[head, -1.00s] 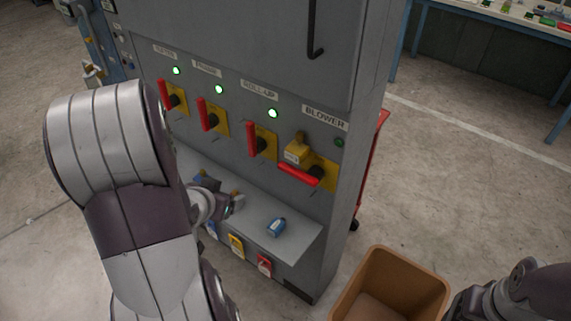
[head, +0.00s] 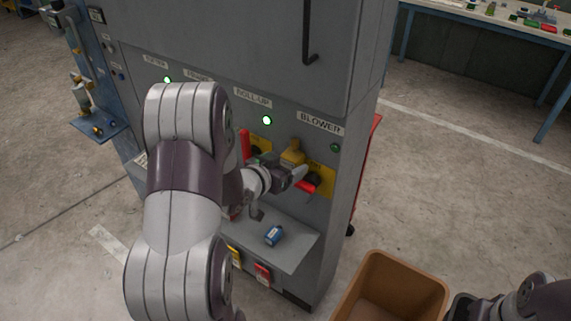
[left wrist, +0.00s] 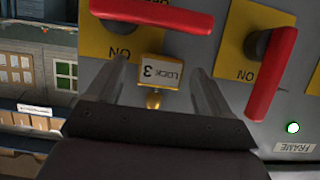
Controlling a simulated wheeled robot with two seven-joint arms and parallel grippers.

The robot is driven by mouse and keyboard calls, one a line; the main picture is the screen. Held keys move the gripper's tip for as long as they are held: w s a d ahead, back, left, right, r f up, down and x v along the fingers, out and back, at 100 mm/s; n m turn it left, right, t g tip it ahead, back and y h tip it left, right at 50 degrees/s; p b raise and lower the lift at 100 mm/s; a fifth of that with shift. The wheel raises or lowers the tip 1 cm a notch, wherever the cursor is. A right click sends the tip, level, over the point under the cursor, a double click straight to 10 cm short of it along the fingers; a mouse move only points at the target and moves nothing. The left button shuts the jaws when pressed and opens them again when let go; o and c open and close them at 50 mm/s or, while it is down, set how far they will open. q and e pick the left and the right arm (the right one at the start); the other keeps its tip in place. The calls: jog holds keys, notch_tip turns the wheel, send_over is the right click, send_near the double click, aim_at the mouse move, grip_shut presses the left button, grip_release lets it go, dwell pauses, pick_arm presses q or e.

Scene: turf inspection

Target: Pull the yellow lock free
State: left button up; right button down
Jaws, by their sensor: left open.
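The yellow lock (head: 292,155) hangs at the BLOWER switch on the grey cabinet, above its red handle (head: 307,187). In the left wrist view the lock (left wrist: 158,71) shows its label, LOCK 3, upside down, with a brass-coloured part beyond the label. My left gripper (head: 291,176) is in front of this switch. Its two fingers (left wrist: 157,75) are apart, one on each side of the lock, with a visible gap to each. I cannot tell how deep the lock is between them. My right arm shows at the lower right; its jaws cannot be made out.
A blue lock (head: 273,235) lies on the cabinet's sloped shelf (head: 295,250). The ROLL-UP switch handle (head: 245,145) is just left of my gripper. A brown bin (head: 397,265) stands on the floor at the right. Open floor lies beyond the cabinet's right side.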

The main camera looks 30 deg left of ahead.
pick_arm(q)
jog(key=shift+w+f, duration=0.1)
jog(key=shift+w, duration=0.15)
jog(key=c, duration=1.3)
jog(key=o, duration=0.6)
jog(key=c, duration=0.4)
jog(key=shift+s, duration=0.15)
jog(key=shift+s+a+p, duration=0.15)
jog(key=shift+s+p, duration=0.15)
jog(key=shift+s, duration=1.5)
